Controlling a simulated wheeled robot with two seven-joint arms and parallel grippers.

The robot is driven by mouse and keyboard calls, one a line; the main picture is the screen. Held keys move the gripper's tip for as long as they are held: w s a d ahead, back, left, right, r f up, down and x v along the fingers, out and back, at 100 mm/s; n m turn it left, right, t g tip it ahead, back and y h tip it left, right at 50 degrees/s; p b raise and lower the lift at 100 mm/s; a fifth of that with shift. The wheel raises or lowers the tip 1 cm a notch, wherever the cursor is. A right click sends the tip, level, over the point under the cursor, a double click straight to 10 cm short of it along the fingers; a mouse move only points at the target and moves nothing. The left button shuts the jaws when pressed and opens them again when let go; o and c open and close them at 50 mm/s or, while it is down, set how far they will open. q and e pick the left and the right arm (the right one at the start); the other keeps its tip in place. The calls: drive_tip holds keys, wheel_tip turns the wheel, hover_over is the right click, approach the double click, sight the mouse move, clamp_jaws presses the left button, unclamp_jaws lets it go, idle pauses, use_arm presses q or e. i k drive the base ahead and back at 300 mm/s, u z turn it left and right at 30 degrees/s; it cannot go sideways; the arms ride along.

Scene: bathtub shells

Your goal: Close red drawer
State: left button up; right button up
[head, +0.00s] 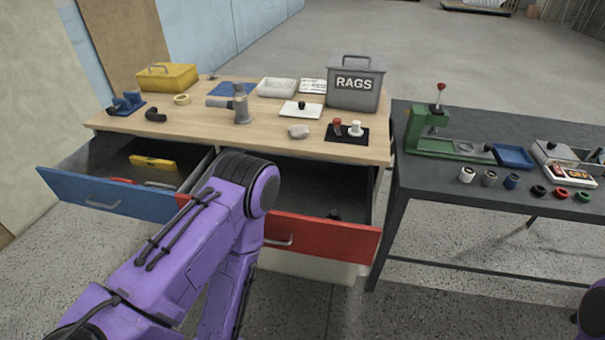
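The red drawer (322,237) is pulled out at the right front of the wooden-topped workbench (285,141). Its grey bar handle (278,241) is on the front panel. My purple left arm crosses in front of the drawer's left part and hides it. A small dark object (334,214) shows inside the drawer near its front; the rest of the inside is in shadow. My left gripper is not visible; the arm bends down and its end is hidden or out of the picture. Only a bit of my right arm shows at the lower right edge; its gripper is not visible.
A blue drawer (110,196) stands open at the left, holding a yellow level (153,162). The benchtop carries a yellow toolbox (167,77), a grey RAGS bin (353,90) and small parts. A dark table (480,197) with a green press (430,135) stands right.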

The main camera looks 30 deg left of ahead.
sight(290, 186)
drive_tip(key=k, duration=0.5)
drive_tip(key=u, duration=0.6)
drive_tip(key=i, duration=0.4)
drive_tip(key=u, duration=0.4)
